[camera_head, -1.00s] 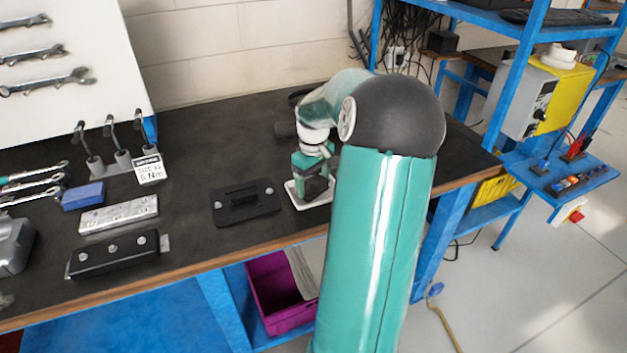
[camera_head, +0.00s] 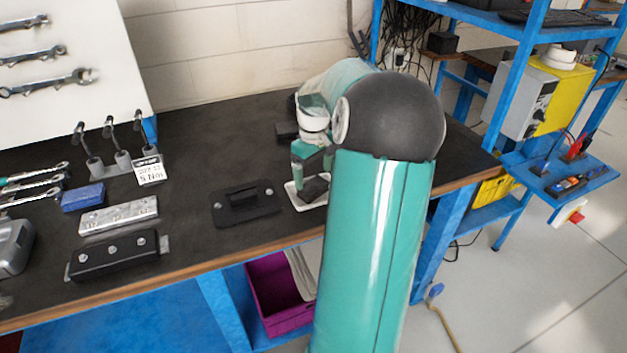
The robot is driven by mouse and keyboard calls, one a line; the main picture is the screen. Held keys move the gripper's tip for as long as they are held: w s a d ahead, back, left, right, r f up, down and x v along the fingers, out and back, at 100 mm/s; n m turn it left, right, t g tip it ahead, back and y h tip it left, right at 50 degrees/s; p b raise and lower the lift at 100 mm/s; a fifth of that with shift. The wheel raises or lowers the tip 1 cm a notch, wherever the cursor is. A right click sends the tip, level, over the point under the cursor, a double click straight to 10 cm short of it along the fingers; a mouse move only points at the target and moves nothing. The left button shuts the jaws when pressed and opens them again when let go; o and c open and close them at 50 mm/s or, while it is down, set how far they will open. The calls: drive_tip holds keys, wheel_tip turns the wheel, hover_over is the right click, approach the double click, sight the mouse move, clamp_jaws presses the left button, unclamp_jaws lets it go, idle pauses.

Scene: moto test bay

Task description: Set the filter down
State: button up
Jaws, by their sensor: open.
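A small dark block, which looks like the filter (camera_head: 314,188), rests in a shallow white tray (camera_head: 294,195) on the dark bench top. My gripper (camera_head: 312,169) is open, pointing down just above the filter. Its left green finger is clear of the block. The right finger is partly hidden by my arm, so I cannot tell whether it touches the filter. My arm also covers the tray's right side.
A black plate with a raised handle (camera_head: 245,204) lies left of the tray. Further left are a metal bar (camera_head: 119,216), a black block with bolts (camera_head: 113,256) and a blue block (camera_head: 83,197). Bare bench lies behind the plate.

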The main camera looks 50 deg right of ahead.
sight(314, 185)
wheel_tip(314, 185, up, 8)
drive_tip(key=r, duration=0.1)
drive_tip(key=w+a+r+h, duration=0.15)
drive_tip(key=w+a, duration=0.25)
drive_tip(key=a, duration=0.8)
drive_tip(key=s+a+r+n+t, duration=0.1)
drive_tip(key=s+a+r+t, duration=0.15)
drive_tip(key=a, duration=0.95)
drive_tip(key=s+a+f+t, duration=0.1)
drive_tip(key=s+a, duration=0.3)
drive_tip(key=a, duration=0.4)
drive_tip(key=s+a+f+t+y, duration=0.1)
drive_tip(key=s+a+t, duration=0.1)
drive_tip(key=s+a, duration=0.3)
drive_tip(key=a, duration=0.4)
drive_tip(key=shift+a+f+n, duration=0.2)
drive_tip(key=shift+f+n, duration=0.05)
drive_tip(key=shift+n, duration=0.05)
drive_tip(key=shift+y, duration=0.25)
